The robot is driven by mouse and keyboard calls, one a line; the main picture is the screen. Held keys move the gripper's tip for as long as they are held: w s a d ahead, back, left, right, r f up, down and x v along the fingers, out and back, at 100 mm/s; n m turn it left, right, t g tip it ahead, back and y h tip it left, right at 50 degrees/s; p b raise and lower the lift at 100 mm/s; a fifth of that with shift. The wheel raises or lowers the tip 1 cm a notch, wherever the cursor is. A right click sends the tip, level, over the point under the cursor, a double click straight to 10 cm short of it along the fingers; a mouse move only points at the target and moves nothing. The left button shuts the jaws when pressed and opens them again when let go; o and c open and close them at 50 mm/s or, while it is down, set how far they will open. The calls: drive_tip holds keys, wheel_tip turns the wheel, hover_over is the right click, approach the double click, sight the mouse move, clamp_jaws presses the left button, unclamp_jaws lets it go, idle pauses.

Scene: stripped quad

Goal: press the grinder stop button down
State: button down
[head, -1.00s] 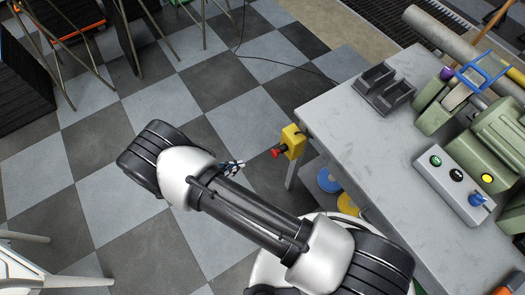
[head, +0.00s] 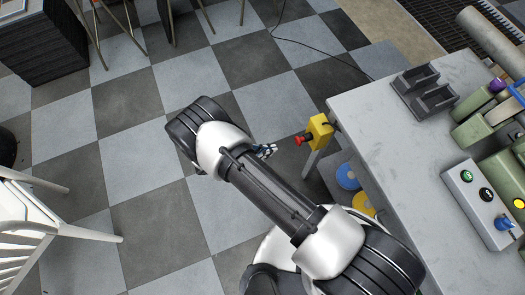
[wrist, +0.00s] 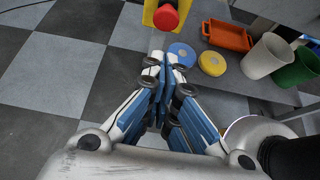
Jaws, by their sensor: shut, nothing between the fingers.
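The grinder stop button is a red mushroom head (head: 299,141) on a yellow box (head: 320,131) fixed at the left edge of the workbench. The red button also shows at the top of the wrist view (wrist: 166,17), with the yellow box (wrist: 150,12) behind it. My gripper (wrist: 164,62) is shut and empty, its fingertips pointing toward the button with a gap between them. In the head view my gripper (head: 268,150) is small, mostly hidden behind my arm, just left of the button.
The grey workbench (head: 380,130) carries a black holder (head: 425,90), a green grinder (head: 490,125) and a control panel (head: 481,200). Blue (wrist: 182,54) and yellow discs (wrist: 212,63), an orange tray (wrist: 228,35) and cups (wrist: 265,56) are below it. A white chair (head: 50,225) stands left. The tiled floor is open.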

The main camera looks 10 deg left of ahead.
sight(300, 140)
drive_tip(key=r+b+x, duration=0.1)
drive_tip(key=x, duration=0.7)
drive_tip(key=shift+w+d+r+b, duration=0.25)
drive_tip(key=shift+d+r+b, duration=0.05)
drive_tip(key=shift+d+b, duration=0.1)
